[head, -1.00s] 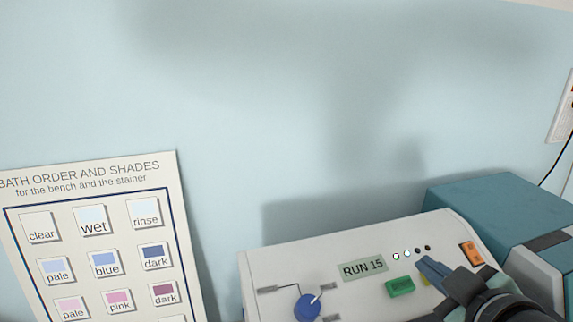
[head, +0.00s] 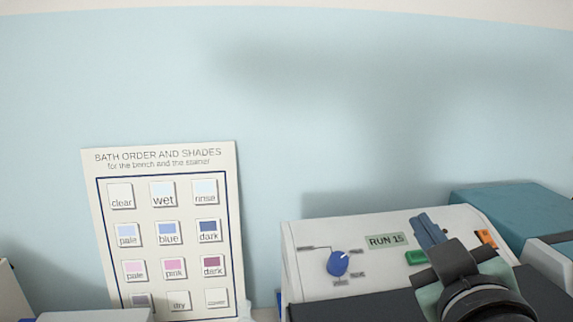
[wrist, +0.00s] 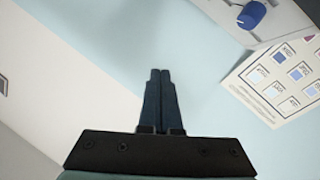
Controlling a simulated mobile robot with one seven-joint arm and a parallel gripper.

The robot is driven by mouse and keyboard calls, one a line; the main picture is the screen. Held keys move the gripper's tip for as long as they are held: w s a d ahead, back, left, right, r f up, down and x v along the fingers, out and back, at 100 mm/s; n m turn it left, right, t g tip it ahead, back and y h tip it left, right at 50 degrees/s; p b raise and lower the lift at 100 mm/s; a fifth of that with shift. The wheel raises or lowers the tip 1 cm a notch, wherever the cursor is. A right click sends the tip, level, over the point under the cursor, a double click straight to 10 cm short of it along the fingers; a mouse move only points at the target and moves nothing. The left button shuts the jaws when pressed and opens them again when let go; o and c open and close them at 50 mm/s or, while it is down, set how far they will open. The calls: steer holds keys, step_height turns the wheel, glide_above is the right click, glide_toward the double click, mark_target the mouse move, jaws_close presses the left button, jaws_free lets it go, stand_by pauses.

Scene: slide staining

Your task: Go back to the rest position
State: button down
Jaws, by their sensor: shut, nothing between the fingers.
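My gripper (head: 428,228) is in front of the stainer's panel at the right of the head view, with its blue fingers pointing up. The fingers are together and hold nothing; they also show closed in the wrist view (wrist: 159,75). The stainer (head: 310,265) has a sloped pale panel with a blue knob (head: 338,263), a label reading RUN 15 (head: 385,240), a green button (head: 415,257) and an orange switch (head: 486,238). My gripper hides part of the panel right of the label. I cannot tell the exact gap between fingers and panel.
A chart of bath order and shades (head: 165,230) leans against the pale blue wall (head: 130,80) left of the stainer. A teal box (head: 510,210) stands at the right. The wall above is bare. The wrist view also shows the blue knob (wrist: 251,15) and the chart (wrist: 285,80).

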steer(key=s+a+r+m+t+y+b, duration=0.1)
steer(key=s+a+r+m+t+b, duration=0.1)
steer(key=s+a+r+t, duration=0.3)
steer(key=s+a+r+m+t+y+b, duration=0.1)
steer(key=s+a+r+t+b, duration=0.3)
steer(key=a+r, duration=0.6)
steer(key=shift+s+a+r+m+t, duration=0.25)
steer(key=shift+s+a+m+t, duration=0.35)
steer(key=shift+s+a+m, duration=0.45)
